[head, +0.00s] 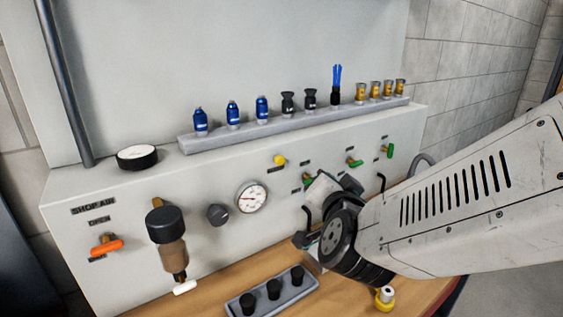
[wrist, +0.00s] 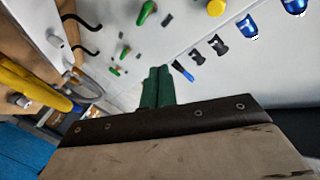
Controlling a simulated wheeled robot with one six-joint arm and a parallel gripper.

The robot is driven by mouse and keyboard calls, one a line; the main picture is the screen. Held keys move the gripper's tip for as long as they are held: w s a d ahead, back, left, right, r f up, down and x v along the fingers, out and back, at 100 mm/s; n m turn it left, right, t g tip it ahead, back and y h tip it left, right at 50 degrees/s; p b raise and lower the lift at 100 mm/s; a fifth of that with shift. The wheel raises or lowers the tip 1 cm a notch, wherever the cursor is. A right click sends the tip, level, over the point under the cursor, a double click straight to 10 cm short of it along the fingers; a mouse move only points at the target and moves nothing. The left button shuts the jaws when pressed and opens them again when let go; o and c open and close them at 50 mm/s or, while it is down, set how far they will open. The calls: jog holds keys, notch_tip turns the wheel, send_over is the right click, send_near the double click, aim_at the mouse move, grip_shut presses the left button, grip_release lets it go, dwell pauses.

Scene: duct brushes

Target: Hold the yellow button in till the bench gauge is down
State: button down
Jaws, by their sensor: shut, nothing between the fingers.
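The yellow button (head: 280,160) sits on the sloped front panel, above and right of the white-faced gauge (head: 252,197). The gauge has a red mark or needle on its left side, too small to read. In the wrist view the yellow button (wrist: 216,7) is at the top edge. My gripper (wrist: 158,88) shows there as two green fingers held together, empty, with a visible gap in the picture between them and the button. In the head view my wrist is right of the button and the fingers cannot be made out clearly.
Green levers (head: 355,162) and black hooks are on the panel near my wrist. A dark knob (head: 218,214) is left of the gauge. A rail (head: 240,137) of blue, black and brass fittings runs above.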

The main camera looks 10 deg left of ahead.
aim_at(280, 160)
jog(key=s+a+m+t+h, duration=0.2)
jog(key=s+t+h, duration=0.1)
jog(key=shift+s+a, duration=0.2)
jog(key=shift+a, duration=0.05)
jog(key=shift+w+a, duration=0.1)
jog(key=w+a, duration=0.5)
jog(key=a, duration=0.1)
jog(key=shift+w+a, duration=0.2)
jog(key=shift+w, duration=0.15)
dwell(2.2)
jog(key=shift+w+a, duration=0.3)
